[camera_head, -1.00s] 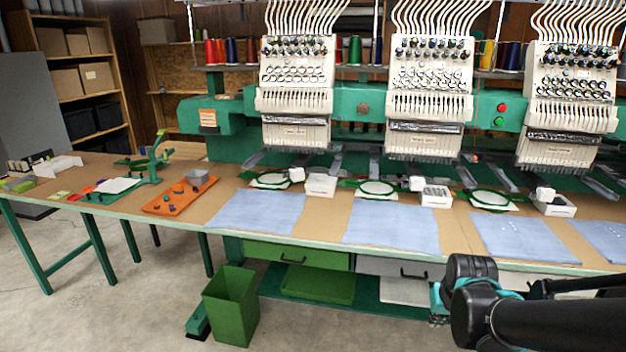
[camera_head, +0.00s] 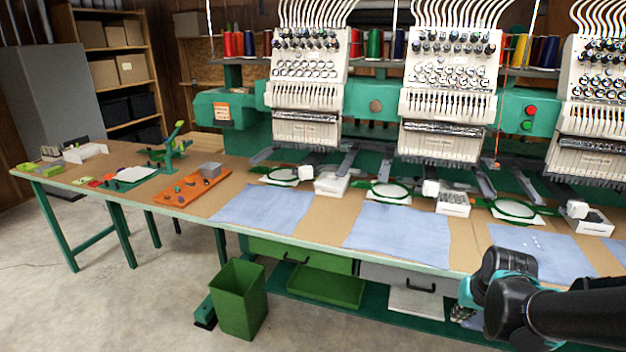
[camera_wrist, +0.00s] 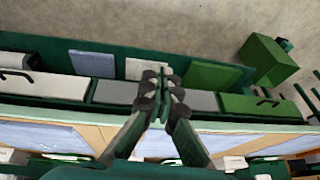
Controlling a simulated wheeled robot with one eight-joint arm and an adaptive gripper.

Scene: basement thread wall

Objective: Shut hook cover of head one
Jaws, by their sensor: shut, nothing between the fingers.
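The leftmost embroidery head (camera_head: 306,70) is a cream machine with rows of thread knobs. Below it, a green hoop (camera_head: 283,177) lies over a white plate, with a small white block (camera_head: 305,173) at its right end. Which part is the hook cover, and whether it stands open, I cannot tell at this size. My gripper (camera_wrist: 160,86) shows in the wrist view, fingers together and empty, over the table's front edge and drawers. In the head view my arm is at the lower right, well away from the leftmost head; the fingertips are hard to make out there.
Two more heads (camera_head: 450,80) stand to the right. Blue cloths (camera_head: 265,208) lie along the table's front (camera_head: 335,246). An orange tray (camera_head: 190,189) with small parts is at left. A green bin (camera_head: 239,300) stands on the floor before the table. Floor at the lower left is clear.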

